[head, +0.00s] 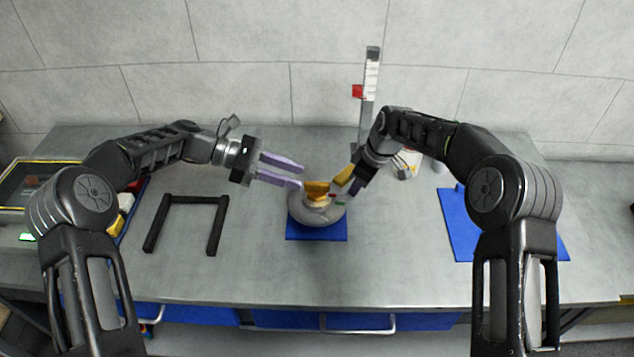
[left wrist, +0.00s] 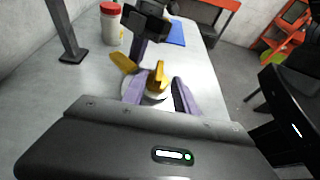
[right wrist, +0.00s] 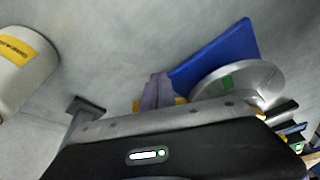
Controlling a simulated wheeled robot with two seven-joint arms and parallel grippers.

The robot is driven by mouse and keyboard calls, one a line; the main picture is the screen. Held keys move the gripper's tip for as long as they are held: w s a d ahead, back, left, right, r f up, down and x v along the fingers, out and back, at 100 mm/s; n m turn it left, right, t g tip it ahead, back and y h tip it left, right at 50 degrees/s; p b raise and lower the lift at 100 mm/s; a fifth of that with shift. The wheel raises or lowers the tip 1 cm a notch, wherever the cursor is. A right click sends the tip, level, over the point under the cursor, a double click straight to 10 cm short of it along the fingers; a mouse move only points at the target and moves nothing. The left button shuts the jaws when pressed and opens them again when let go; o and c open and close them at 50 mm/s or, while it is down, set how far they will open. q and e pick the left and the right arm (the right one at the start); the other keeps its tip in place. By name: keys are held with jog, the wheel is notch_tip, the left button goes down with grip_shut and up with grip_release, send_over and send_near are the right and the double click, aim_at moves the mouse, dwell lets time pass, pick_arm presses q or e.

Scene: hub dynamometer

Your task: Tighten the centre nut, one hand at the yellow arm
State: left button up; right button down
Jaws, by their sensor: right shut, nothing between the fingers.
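The round grey hub (head: 316,210) sits on a blue mat (head: 300,236) at mid-table. An upright yellow piece (head: 317,188) stands at its centre, and a second yellow piece (head: 343,176) slants out to the right. I cannot tell which is the arm; the centre nut is not clearly distinguishable. My left gripper (head: 301,177) is open just left of the hub's top. In the left wrist view the upright yellow piece (left wrist: 157,76) shows beyond and between its fingers. My right gripper (head: 353,188) is shut and empty beside the slanted piece. Its closed fingers show in the right wrist view (right wrist: 158,90).
A post with a scale and red slider (head: 358,91) stands behind the hub. A white jar with a red lid (left wrist: 110,24) stands near it. A black U-shaped frame (head: 190,200) lies to the left. A larger blue mat (head: 462,225) lies right. The front table strip is clear.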

aim_at(315, 182)
pick_arm(q)
jog(key=x, duration=0.6)
jog(key=shift+d+f, duration=0.1)
jog(key=shift+d, duration=0.25)
jog(key=shift+c, duration=0.2)
grip_shut()
